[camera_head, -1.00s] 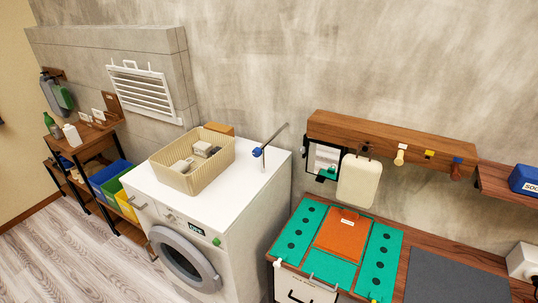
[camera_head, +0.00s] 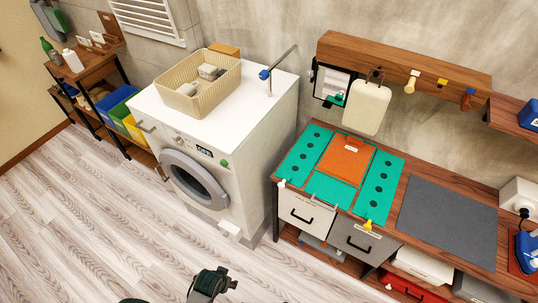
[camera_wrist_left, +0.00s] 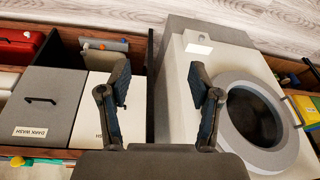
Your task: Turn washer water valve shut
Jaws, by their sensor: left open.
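A blue valve handle (camera_head: 264,75) sits on a thin grey water pipe (camera_head: 284,58) above the back right of the white washer's top (camera_head: 251,94). Its exact angle is too small to tell. The washer also shows upside down at the right of the left wrist view (camera_wrist_left: 205,110). My left gripper (camera_wrist_left: 159,80) is open and empty in the left wrist view. In the head view a dark part of it (camera_head: 211,284) shows at the bottom edge, in front of the washer and well away from the valve. My right gripper is not in view.
A beige basket (camera_head: 199,96) stands on the washer's top, left of the valve. To the right is a counter with green mats (camera_head: 378,192), a grey pad (camera_head: 447,222) and drawers (camera_head: 305,214) below. A cream board (camera_head: 366,107) hangs behind it. The wood floor (camera_head: 90,220) in front is clear.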

